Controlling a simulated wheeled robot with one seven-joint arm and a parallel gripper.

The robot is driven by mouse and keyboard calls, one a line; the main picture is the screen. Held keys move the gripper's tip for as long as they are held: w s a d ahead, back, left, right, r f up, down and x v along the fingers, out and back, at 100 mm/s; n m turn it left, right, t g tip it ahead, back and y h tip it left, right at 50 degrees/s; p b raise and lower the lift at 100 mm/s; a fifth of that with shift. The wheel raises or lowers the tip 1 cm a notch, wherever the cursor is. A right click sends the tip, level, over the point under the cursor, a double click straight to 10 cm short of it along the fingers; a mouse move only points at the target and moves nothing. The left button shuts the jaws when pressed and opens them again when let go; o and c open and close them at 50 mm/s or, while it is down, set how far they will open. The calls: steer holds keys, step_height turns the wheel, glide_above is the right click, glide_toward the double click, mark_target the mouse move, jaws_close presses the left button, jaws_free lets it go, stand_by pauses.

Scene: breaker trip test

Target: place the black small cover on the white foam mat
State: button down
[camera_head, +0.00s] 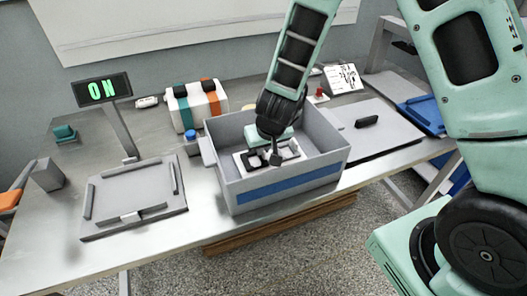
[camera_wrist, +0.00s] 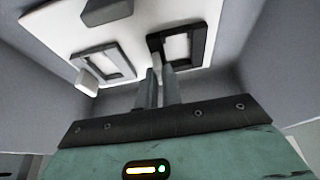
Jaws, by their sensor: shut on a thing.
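The white foam mat (camera_head: 240,159) lies inside the grey box with a blue stripe; the wrist view shows it as a white sheet (camera_wrist: 60,32). The black small cover (camera_wrist: 203,46) is a black rectangular frame with an open middle. In the head view my gripper (camera_head: 275,158) partly hides the mat. I cannot tell whether the cover touches the mat.
A grey frame (camera_wrist: 100,64) with a pale tab lies on the mat, left of the black cover. A black block (camera_wrist: 107,10) is farther up. The box walls (camera_head: 229,184) surround my gripper. A grey panel (camera_head: 127,194) and an ON display (camera_head: 102,91) stand left.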

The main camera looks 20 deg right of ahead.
steer(key=c, duration=1.6)
jaws_free()
steer(key=shift+f, duration=0.15)
steer(key=shift+o, duration=0.2)
steer(key=p+v, duration=0.5)
steer(key=v, duration=0.6)
steer(key=s+a+r+n+g+y, duration=0.2)
steer(key=s+a+r+n+y, duration=0.1)
steer(key=s+a+r, duration=0.5)
steer(key=s+d+r+n+g+h, duration=0.1)
steer(key=s+r+n, duration=0.1)
steer(key=s, duration=0.5)
steer(key=s+r+n+g+h, duration=0.1)
steer(key=s+r+n, duration=0.1)
steer(key=s, duration=0.5)
steer(key=shift+s+d+r+n, duration=0.25)
steer(key=shift+s+d+n, duration=0.1)
steer(key=shift+d+n, duration=0.05)
